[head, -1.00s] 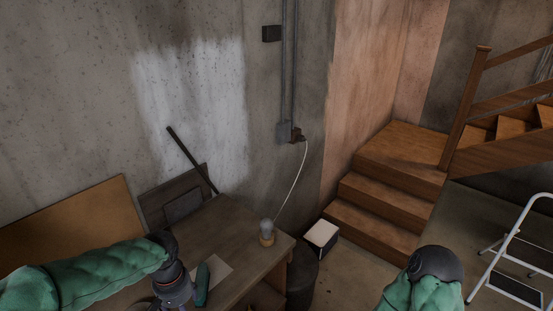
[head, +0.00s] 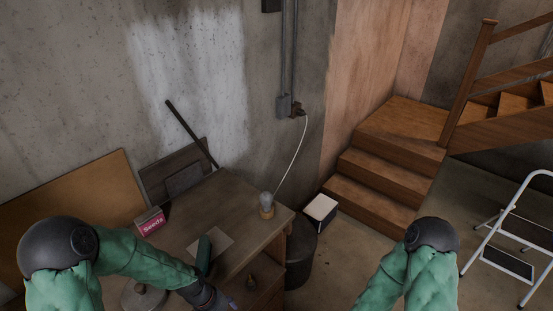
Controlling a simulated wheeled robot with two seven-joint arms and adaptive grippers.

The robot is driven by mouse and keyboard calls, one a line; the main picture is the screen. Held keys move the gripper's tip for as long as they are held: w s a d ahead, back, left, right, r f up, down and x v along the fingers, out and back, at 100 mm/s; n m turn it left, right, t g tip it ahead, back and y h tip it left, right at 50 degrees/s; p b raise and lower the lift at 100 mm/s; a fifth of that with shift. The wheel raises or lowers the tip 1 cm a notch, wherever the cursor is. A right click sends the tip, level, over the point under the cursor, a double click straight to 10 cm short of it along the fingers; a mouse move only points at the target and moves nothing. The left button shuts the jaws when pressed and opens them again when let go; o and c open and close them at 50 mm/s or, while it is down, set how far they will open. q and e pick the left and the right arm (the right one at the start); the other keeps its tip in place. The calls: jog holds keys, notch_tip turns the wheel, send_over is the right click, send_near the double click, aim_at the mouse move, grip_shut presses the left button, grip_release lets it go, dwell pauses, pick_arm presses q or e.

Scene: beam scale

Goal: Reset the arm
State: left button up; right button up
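My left arm, in a green sleeve, comes in from the left in the head view and bends down over the front of the wooden table (head: 232,198). The dark wrist and part of my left gripper (head: 226,304) show at the bottom edge; its fingers are mostly cut off, so I cannot tell whether it is open or shut. My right arm shows at the bottom right as a dark elbow and green sleeve above the floor; its gripper is out of view. A round grey object (head: 143,298) is partly hidden under the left forearm.
On the table are a pink-and-white Seeds box (head: 150,222), a dark green object (head: 203,254) by a paper sheet (head: 222,244), and a small lamp-like jar (head: 266,205). A white-topped box (head: 320,209), wooden steps (head: 375,185) and a white stepladder (head: 510,240) stand to the right.

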pick_arm(q)
jog(key=s+d+f+n, duration=0.2)
jog(key=s+d+f, duration=0.2)
jog(key=s+f, duration=0.8)
jog(key=w+f+b, duration=0.1)
jog(key=f+b, duration=0.5)
jog(key=w+d+f+b, duration=0.1)
jog(key=w+f+b, duration=0.1)
jog(key=f+b, duration=0.4)
jog(key=shift+w+d+m+t+h+b, duration=0.25)
jog(key=shift+m+t+h+b, duration=0.05)
jog(key=shift+m+b, duration=0.1)
jog(key=shift+o, duration=0.6)
jog(key=shift+f, duration=0.1)
